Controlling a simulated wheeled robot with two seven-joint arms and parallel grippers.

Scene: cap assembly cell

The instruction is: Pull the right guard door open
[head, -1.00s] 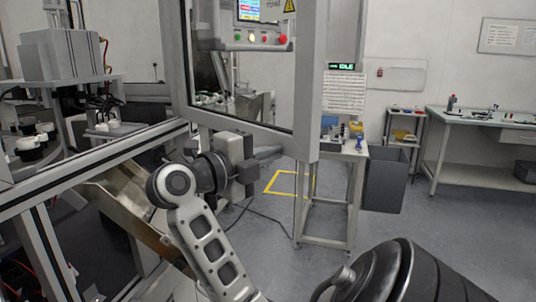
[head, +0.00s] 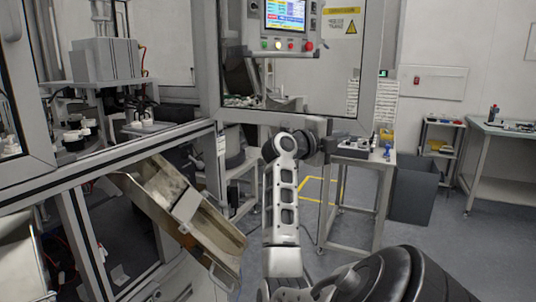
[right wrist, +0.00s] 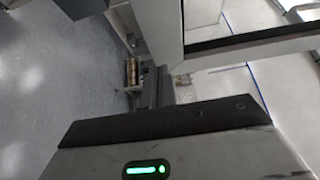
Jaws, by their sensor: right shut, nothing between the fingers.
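The right guard door (head: 379,70) is a clear panel in a grey frame. In the head view it stands swung out to the right of the corner post, leaving the machine opening on the left uncovered. My right gripper (head: 318,138) is at the door's lower edge in that view, mostly hidden by my wrist. In the right wrist view its dark fingers (right wrist: 153,88) are shut and empty, close to the pale door frame (right wrist: 158,30). I cannot tell whether they touch it. My left gripper is not in view.
A control panel (head: 286,18) shows through the door. A tilted metal chute (head: 215,235) sticks out below the opening. A small table (head: 352,158), a grey bin (head: 414,190) and a workbench (head: 505,140) stand at the right. Floor between chute and bin is partly free.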

